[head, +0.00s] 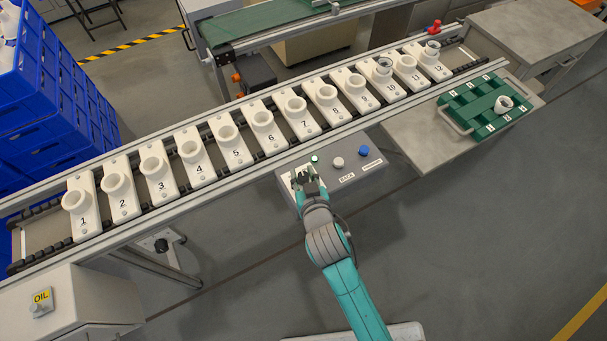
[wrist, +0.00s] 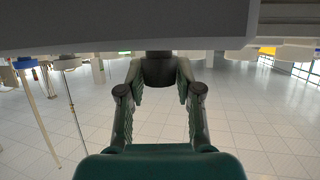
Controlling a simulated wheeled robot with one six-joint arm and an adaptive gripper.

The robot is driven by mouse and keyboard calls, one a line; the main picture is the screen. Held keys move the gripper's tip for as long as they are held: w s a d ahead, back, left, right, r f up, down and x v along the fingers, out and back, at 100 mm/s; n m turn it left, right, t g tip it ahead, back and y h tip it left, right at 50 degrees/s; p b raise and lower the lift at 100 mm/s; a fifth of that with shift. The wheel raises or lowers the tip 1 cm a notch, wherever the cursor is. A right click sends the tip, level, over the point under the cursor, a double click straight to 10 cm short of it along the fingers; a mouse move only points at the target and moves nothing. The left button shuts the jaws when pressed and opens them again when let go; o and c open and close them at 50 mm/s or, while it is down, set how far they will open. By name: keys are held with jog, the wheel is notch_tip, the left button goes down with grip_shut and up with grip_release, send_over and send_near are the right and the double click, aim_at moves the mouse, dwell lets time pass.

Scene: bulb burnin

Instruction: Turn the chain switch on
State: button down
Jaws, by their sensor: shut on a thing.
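My gripper (head: 307,180) is at the left part of the grey control box (head: 355,182), beside the conveyor. In the wrist view its two fingers (wrist: 160,85) close on a dark, blunt knob (wrist: 159,70), which I take to be the chain switch. The knob's setting cannot be read. In the head view the gripper covers the knob. A small green button or lamp (head: 314,160) shows just beyond the gripper. A white button (head: 338,163) and a blue button (head: 363,151) stand further right on the box, with labels below them.
The conveyor (head: 190,165) carries several numbered white holders. Holders 10 (head: 385,72) and 12 (head: 432,53) hold clear-topped items. A green tray (head: 485,112) with one white piece lies right. An OIL box (head: 70,305) stands front left. Floor right of my arm is clear.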

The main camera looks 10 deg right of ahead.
jog(key=shift+a+m+h, duration=0.1)
jog(key=shift+m+h, duration=1.8)
jog(key=shift+h, duration=0.3)
jog(key=shift+f+m+h, duration=0.15)
jog(key=shift+m+h, duration=0.25)
jog(key=c, duration=0.8)
grip_release()
jog(key=shift+o, duration=0.2)
jog(key=v, duration=1.2)
jog(key=shift+r, duration=0.2)
